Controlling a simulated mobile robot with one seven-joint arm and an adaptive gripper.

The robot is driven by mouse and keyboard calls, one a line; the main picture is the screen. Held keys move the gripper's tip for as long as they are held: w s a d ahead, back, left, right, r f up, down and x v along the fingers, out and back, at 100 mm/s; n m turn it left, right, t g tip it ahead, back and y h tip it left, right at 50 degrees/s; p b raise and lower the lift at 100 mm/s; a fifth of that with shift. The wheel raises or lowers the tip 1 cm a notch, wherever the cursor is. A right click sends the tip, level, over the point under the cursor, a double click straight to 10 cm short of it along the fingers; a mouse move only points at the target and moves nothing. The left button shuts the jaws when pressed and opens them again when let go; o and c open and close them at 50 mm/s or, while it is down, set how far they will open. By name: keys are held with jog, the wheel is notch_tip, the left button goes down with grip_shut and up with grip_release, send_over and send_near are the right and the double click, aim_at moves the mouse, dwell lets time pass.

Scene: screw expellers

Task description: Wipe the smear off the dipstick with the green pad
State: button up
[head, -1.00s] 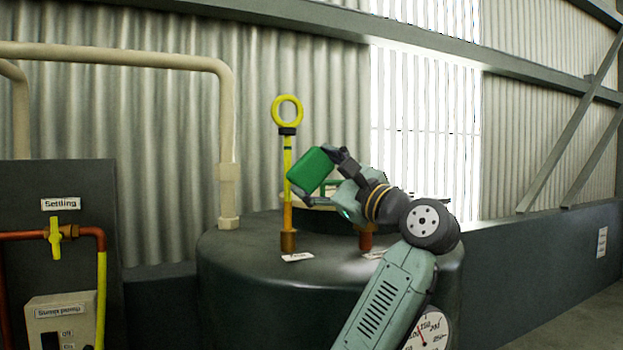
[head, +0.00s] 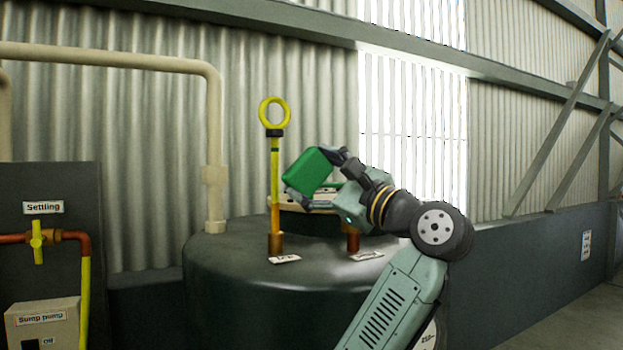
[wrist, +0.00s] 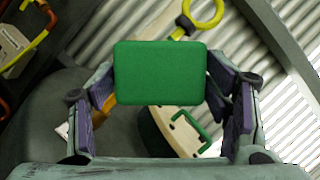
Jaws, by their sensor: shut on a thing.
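The dipstick (head: 275,165) stands upright in a brass socket on top of the dark tank. It has a yellow ring handle and a yellow shaft, more orange toward the bottom; I cannot clearly make out the smear. My gripper (head: 325,180) is shut on the green pad (head: 309,171) and holds it just right of the shaft, with a small gap in the head view. In the wrist view, the pad (wrist: 160,73) lies between the fingers and hides most of the shaft. The yellow ring (wrist: 204,12) shows above it.
A cream pipe (head: 214,150) rises at the left. A panel with a yellow valve (head: 37,240) stands further left.

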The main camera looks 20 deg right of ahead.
aim_at(295, 174)
dwell(0.4)
jog(key=shift+s+a+r+n+b, duration=0.25)
jog(key=shift+r+n+b, duration=0.05)
jog(key=shift+r+b, duration=0.1)
jog(key=shift+s+a+r+n+g+b, duration=0.25)
jog(key=shift+s+a+n+g+b, duration=0.05)
jog(key=shift+a+n+b, duration=0.25)
jog(key=shift+s+a+r+n+g+b, duration=0.3)
jog(key=shift+a+n+b, duration=0.15)
jog(key=shift+a+n, duration=0.1)
jog(key=a+n+b, duration=0.1)
jog(key=f+n+g+y+b, duration=0.1)
jog(key=n, duration=0.1)
jog(key=shift+w+a+f, duration=0.15)
jog(key=shift+a+f, duration=0.05)
jog(key=shift+a, duration=0.2)
jog(key=w+f+n+g, duration=0.1)
jog(key=w+f+n, duration=0.3)
jog(key=w, duration=0.4)
jog(key=shift+w+d+f+g, duration=0.25)
jog(key=shift+f+g, duration=0.15)
jog(key=shift+f, duration=0.5)
jog(key=shift+w+p, duration=0.7)
jog(key=shift+w, duration=0.35)
